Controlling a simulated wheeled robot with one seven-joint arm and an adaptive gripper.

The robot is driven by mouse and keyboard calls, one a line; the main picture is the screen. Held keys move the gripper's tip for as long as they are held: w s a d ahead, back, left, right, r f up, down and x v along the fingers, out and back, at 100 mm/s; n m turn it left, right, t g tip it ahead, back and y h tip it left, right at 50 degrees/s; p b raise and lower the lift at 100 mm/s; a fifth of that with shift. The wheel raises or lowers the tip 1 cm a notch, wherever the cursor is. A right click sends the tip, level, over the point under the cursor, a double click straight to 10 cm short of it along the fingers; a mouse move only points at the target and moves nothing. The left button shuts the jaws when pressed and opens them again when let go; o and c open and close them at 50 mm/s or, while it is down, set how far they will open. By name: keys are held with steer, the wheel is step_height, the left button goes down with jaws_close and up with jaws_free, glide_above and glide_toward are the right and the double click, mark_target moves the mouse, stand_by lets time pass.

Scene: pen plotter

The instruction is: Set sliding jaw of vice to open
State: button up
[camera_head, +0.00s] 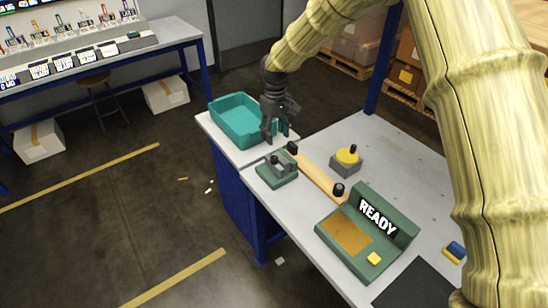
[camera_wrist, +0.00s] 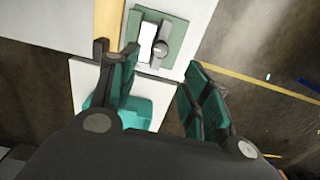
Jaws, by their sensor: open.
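The vice (camera_head: 277,172) is a small green base with grey jaws, near the left edge of the worktable. In the wrist view, its green base (camera_wrist: 178,37) shows beyond my fingertips, with a white patch and a grey rounded part on top. I cannot tell for sure how far its sliding jaw is open. My gripper (camera_head: 276,136) is open and empty, above the table by the teal bin and a little behind the vice. In the wrist view, my gripper (camera_wrist: 160,72) has its two teal-padded fingers spread apart, not touching the vice.
A teal bin (camera_head: 237,118) stands behind the vice. A wooden bar (camera_head: 317,178) with black knobs lies beside it. A green machine reading READY (camera_head: 377,212) is nearer. The floor at left is mostly clear.

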mark_target(274, 158)
step_height(274, 158, down, 11)
steer(key=p, duration=0.3)
steer(key=shift+a+r, duration=0.1)
steer(key=shift+a, duration=0.05)
stand_by(0.3)
jaws_close()
